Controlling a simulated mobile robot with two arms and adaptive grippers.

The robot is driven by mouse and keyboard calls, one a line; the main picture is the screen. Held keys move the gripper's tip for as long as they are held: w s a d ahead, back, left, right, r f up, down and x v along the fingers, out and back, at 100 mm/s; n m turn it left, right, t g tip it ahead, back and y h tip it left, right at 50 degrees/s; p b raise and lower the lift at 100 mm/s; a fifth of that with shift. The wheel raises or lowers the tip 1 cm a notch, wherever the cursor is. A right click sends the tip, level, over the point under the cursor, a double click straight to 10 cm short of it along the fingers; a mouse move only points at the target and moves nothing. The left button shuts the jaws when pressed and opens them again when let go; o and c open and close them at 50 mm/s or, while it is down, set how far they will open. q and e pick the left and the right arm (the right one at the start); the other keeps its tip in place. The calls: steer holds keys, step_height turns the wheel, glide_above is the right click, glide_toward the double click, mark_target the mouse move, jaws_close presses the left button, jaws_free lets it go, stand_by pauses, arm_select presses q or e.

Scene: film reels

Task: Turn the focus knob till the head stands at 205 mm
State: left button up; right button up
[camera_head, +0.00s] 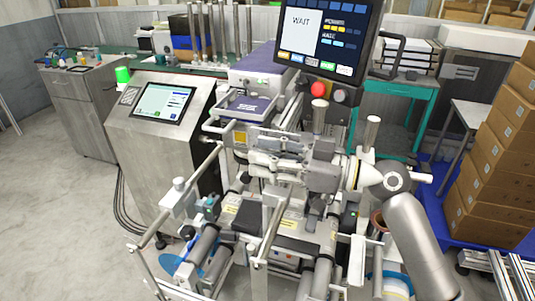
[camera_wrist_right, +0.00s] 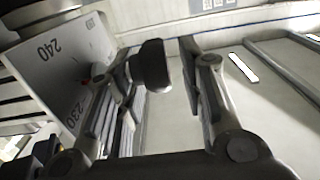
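In the right wrist view a black round knob (camera_wrist_right: 152,66) lies between the fingers of my right gripper (camera_wrist_right: 163,50), closer to the left finger. The right finger stands clearly apart from it; contact with the left finger cannot be told. A pale scale plate (camera_wrist_right: 62,72) marked 240 and 230 is at the left. A small red mark shows at its right edge, at a height between the two numbers; the exact reading is unclear. In the head view my right gripper (camera_head: 262,157) reaches in from the right over the machine, hiding the knob. My left gripper is not in view.
A monitor (camera_head: 325,38) reading WAIT stands above the machine, with a red button (camera_head: 319,89) below. A console (camera_head: 163,103) with a green lamp stands left. Metal posts and rollers (camera_head: 205,245) crowd around my gripper. Cartons (camera_head: 495,170) are stacked right; floor is free at left.

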steer(key=shift+f, duration=0.1)
jaws_close()
steer(key=shift+a+r+h+p, duration=0.1)
steer(key=shift+r+h+p, duration=0.1)
steer(key=shift+h+p, duration=0.65)
steer(key=h+p, duration=0.1)
steer(key=p, duration=0.1)
steer(key=g+h+p, duration=0.1)
steer(key=p, duration=0.2)
steer(key=g+h+p, duration=0.1)
steer(key=h+p, duration=0.1)
steer(key=shift+w+a+p, duration=0.15)
steer(key=shift+a+p, duration=0.15)
steer(key=shift+p, duration=0.1)
steer(key=shift+a+f+h+p, duration=0.15)
steer(key=shift+h+p, duration=0.3)
steer(key=shift+p, duration=0.45)
steer(key=shift+w, duration=0.1)
